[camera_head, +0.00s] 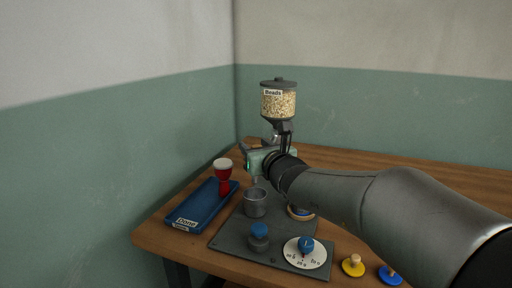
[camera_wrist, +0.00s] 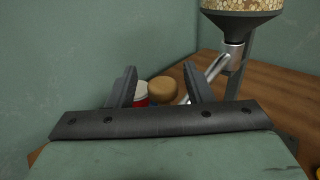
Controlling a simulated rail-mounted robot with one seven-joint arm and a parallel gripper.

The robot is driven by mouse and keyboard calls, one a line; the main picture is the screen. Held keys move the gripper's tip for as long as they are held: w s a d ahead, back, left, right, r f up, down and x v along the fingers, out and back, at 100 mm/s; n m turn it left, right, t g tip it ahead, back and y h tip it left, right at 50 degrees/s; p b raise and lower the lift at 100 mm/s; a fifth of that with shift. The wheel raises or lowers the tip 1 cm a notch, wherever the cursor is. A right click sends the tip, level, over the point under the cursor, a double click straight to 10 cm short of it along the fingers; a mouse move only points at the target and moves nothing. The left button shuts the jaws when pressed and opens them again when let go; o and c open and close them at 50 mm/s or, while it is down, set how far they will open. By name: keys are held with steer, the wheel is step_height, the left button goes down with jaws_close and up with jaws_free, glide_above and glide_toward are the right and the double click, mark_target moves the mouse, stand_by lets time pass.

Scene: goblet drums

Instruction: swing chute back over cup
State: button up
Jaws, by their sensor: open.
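My gripper (camera_head: 246,158) is open beside the foot of the bead hopper (camera_head: 278,103), above and behind the grey cup (camera_head: 255,203). In the wrist view its two fingers (camera_wrist: 162,82) stand apart. A round tan knob-like thing (camera_wrist: 163,91) shows between them; I cannot tell whether they touch it. The chute, a silver tube (camera_wrist: 214,69), slopes down and left from the hopper's neck (camera_wrist: 234,55) and passes behind the right finger. Its lower end is hidden. In the head view my gripper and arm hide most of the chute. The cup stands upright on a dark grey plate (camera_head: 226,237).
A blue tray (camera_head: 205,207) labelled "Done" holds a red drum with a white top (camera_head: 223,178), left of the cup. Yellow (camera_head: 353,265) and blue (camera_head: 390,275) pieces lie at front right.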

steer(key=p+v, duration=0.1)
steer(key=v, duration=1.1)
steer(key=s+a+f+n+g+y+p, duration=0.1)
steer(key=s+a+f+n+g+p, duration=0.15)
steer(key=s+n+g+p, duration=1.25)
steer(key=s+d+n+h+p, duration=0.4)
steer(key=d+n, duration=0.3)
steer(key=n, duration=0.1)
steer(key=s+d+n+h+p, duration=0.4)
steer(key=s+d+n, duration=0.1)
steer(key=d+n, duration=0.2)
steer(key=shift+d+f+n+g+h, duration=0.3)
steer(key=shift+n+g, duration=0.1)
steer(key=shift+n, duration=0.2)
